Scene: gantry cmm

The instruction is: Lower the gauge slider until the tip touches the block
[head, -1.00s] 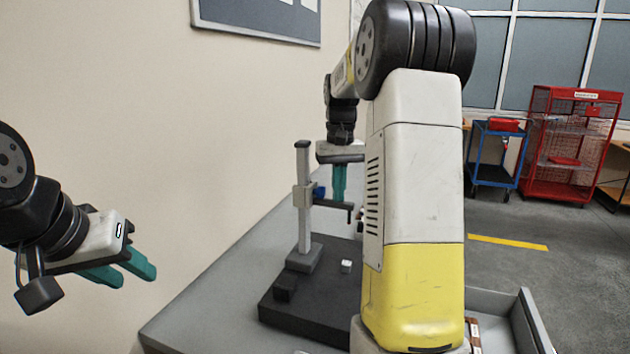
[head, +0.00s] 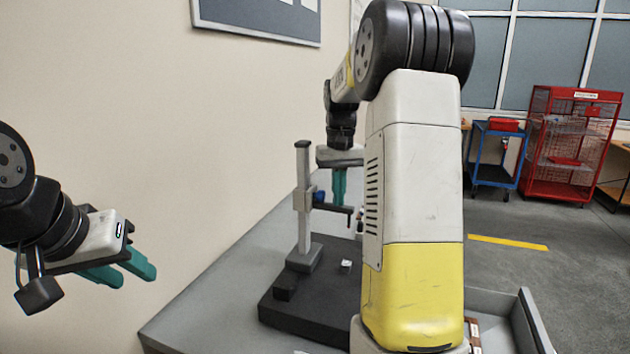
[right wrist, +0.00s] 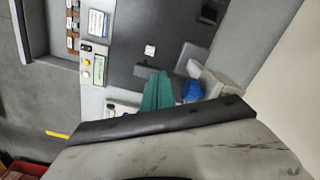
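The gauge stand has a grey upright post (head: 304,235) with a slider (head: 303,199) on it. A dark arm (head: 332,208) reaches right from the slider, and its small tip hangs above the small white block (head: 345,265), with a visible gap. The block also shows in the right wrist view (right wrist: 150,51). A blue knob (right wrist: 192,91) is on the slider's side. My right gripper (head: 340,200) points down, its teal fingers together just above or on the dark arm, beside the knob; contact is unclear. My left gripper (head: 128,275) is open and empty, away at the left.
The stand and block are on a dark base plate (head: 300,318) on a grey table (head: 200,310). My right arm hides much of the table's right side. A small panel with buttons (right wrist: 92,66) lies beside the plate. The wall is close behind on the left.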

